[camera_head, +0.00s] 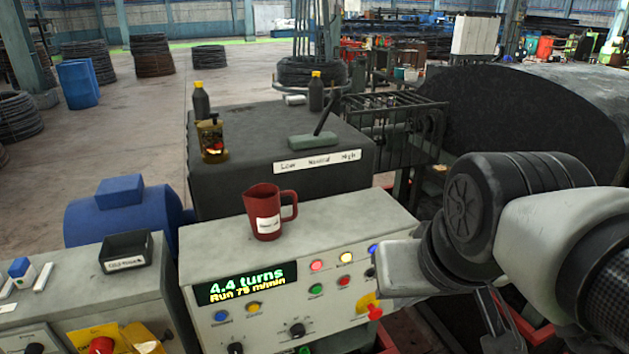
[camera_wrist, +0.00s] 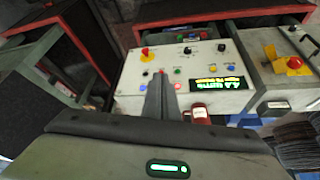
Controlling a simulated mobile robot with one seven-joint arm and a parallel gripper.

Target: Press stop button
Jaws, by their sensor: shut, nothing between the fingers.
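The control panel (camera_head: 250,330) carries a small red button (camera_head: 344,281) in its middle row, beside a green button (camera_head: 316,289). A red mushroom button (camera_head: 375,312) sits on a yellow plate at the panel's lower right. I cannot read which is labelled stop. In the wrist view, the panel appears upside down, with the mushroom button (camera_wrist: 145,52) at upper left. My gripper (camera_wrist: 160,76) is shut and empty, its fingers pointing at the small buttons and partly covering them. Contact cannot be told. In the head view the fingertips are not clear.
A red mug (camera_head: 267,212) stands on top of the panel. The lit display (camera_head: 246,283) reads 4.4 turns. A second console (camera_head: 30,310) with a red button on yellow stands at left. A dark block (camera_head: 230,185) with bottles is behind. A large dark drum (camera_head: 540,120) is at right.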

